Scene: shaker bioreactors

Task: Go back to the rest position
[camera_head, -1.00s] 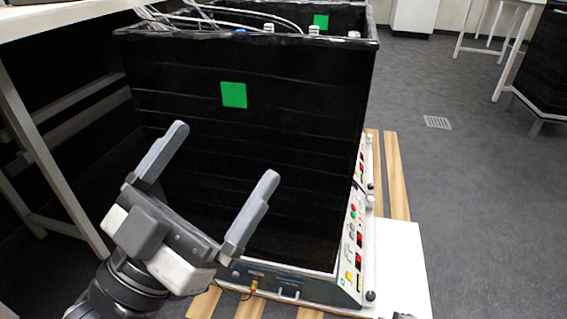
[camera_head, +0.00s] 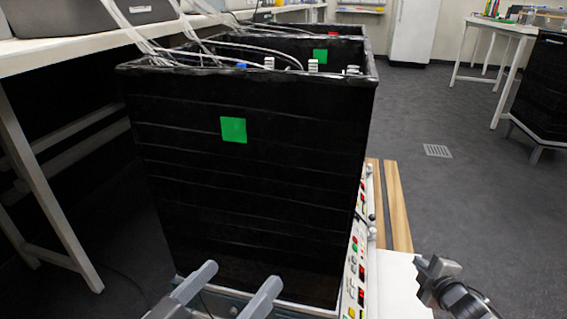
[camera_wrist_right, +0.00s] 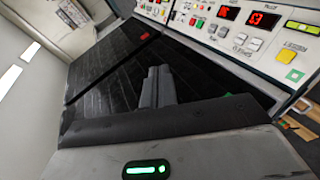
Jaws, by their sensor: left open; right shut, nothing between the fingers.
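My left gripper (camera_head: 232,290) is at the bottom of the head view, in front of the lower part of the black bioreactor box. Its two grey fingers are spread apart with nothing between them; its body is cut off by the frame edge. My right gripper (camera_head: 432,278) is at the lower right of the head view, beside the box's control panel and over the white board. In the right wrist view its fingers (camera_wrist_right: 157,85) are together and hold nothing. The black box (camera_head: 250,190) stands upright with a green square (camera_head: 233,130) on its near face.
A control panel (camera_head: 356,265) with buttons runs along the box's right side. A white board (camera_head: 395,285) and wooden slats (camera_head: 398,205) lie beside it. A white table (camera_head: 60,55) stands at the left, with tubes running into the box. Open grey floor (camera_head: 470,210) is on the right.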

